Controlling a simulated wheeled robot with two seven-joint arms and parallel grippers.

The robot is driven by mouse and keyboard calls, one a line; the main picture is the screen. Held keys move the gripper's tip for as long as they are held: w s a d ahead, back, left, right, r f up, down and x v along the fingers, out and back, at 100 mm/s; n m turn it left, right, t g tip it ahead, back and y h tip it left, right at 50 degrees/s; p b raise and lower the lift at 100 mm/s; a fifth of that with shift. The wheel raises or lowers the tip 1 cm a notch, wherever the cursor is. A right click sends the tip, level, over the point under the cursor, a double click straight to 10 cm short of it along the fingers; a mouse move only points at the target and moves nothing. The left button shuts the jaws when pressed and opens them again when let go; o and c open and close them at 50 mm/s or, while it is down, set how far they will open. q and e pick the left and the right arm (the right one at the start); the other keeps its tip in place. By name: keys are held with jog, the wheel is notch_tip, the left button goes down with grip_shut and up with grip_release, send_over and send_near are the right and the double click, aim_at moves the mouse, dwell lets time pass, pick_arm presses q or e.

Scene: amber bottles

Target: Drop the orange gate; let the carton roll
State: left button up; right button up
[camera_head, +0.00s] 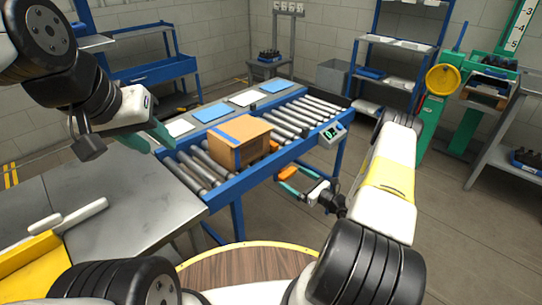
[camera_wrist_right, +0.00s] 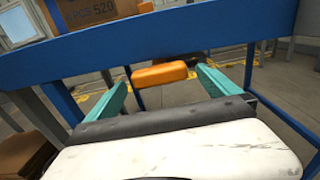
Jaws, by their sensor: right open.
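The carton (camera_head: 238,141), a brown box with a blue stripe, sits on the roller conveyor (camera_head: 237,188). It also shows at the top of the right wrist view (camera_wrist_right: 90,12). A small orange piece (camera_head: 273,146) is by the carton's right side; I cannot tell whether it is the gate. An orange handle (camera_head: 287,173) hangs below the conveyor's blue side rail. In the right wrist view the handle (camera_wrist_right: 160,74) lies between the teal fingers of my right gripper (camera_wrist_right: 162,80), which is open and not closed on it. My left gripper (camera_head: 148,137) is over the conveyor's left end, apart from the carton.
A grey control box (camera_head: 332,134) sits on the conveyor's near rail at right. Blue and white sheets (camera_head: 211,112) lie on the ledge behind the rollers. A grey metal table (camera_head: 130,200) is at left. Rollers right of the carton (camera_head: 300,118) are clear.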

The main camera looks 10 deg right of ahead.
jog(key=x, duration=0.7)
jog(key=shift+w+a, duration=0.1)
jog(key=shift+c, duration=0.4)
